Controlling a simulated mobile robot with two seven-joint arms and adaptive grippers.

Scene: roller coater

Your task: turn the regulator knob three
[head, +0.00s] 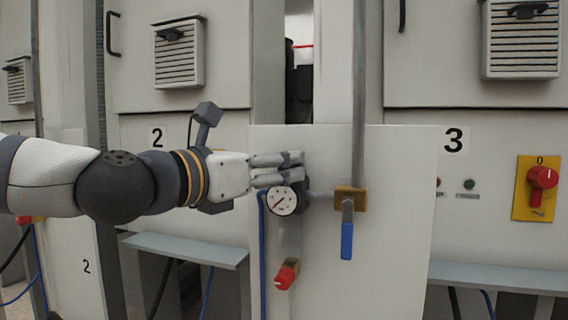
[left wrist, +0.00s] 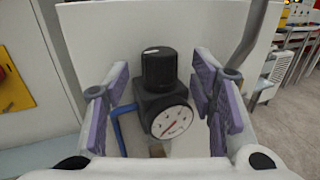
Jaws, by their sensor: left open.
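The regulator is a black unit with a round white gauge (head: 282,201) on its front, mounted on the white panel in the middle of the head view. Its black knob (left wrist: 159,68) stands on top in the left wrist view, above the gauge (left wrist: 172,121). In the head view the knob is hidden behind my fingers. My left gripper (head: 299,168) comes in from the left, just above the gauge. In the left wrist view its two purple-padded fingers (left wrist: 163,98) are spread, one on each side of the regulator, with gaps visible. My right gripper is out of view.
A vertical pipe with a brass valve and blue lever (head: 347,240) stands just right of the regulator. A red knob (head: 286,275) sits below it, and a blue hose (head: 263,250) runs down on its left. Cabinet three with a red switch (head: 542,178) is at the right.

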